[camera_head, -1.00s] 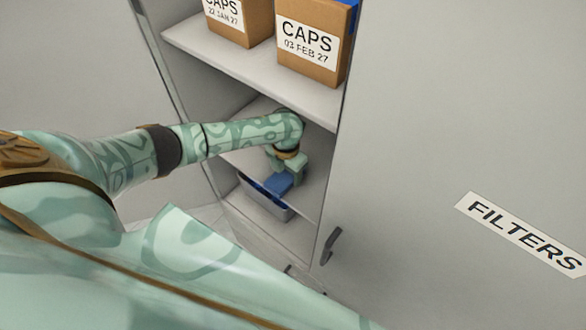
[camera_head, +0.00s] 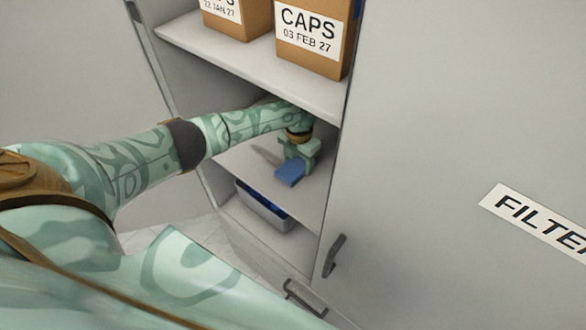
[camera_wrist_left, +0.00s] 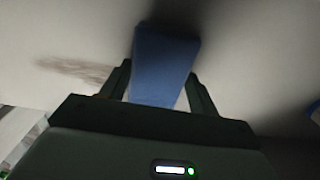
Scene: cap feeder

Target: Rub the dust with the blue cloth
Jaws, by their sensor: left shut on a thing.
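My left gripper (camera_head: 298,158) reaches into the open cabinet, over the middle shelf (camera_head: 235,158). It is shut on the blue cloth (camera_head: 290,174), which looks like a folded pad and sticks out past the fingers. In the left wrist view the blue cloth (camera_wrist_left: 163,65) sits between the two dark fingers (camera_wrist_left: 160,88). A brownish smear of dust (camera_wrist_left: 75,70) lies on the pale shelf to the left of the cloth, apart from it. A faint dust patch (camera_head: 266,155) shows left of the gripper in the head view. I cannot tell whether the cloth touches the shelf.
Two cardboard CAPS boxes (camera_head: 312,60) stand on the shelf above. A grey bin (camera_head: 262,208) with blue contents sits on the shelf below. The FILTERS door (camera_head: 440,120) closes off the right side, with a dark handle (camera_head: 333,255). A drawer handle (camera_head: 303,297) is lower down.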

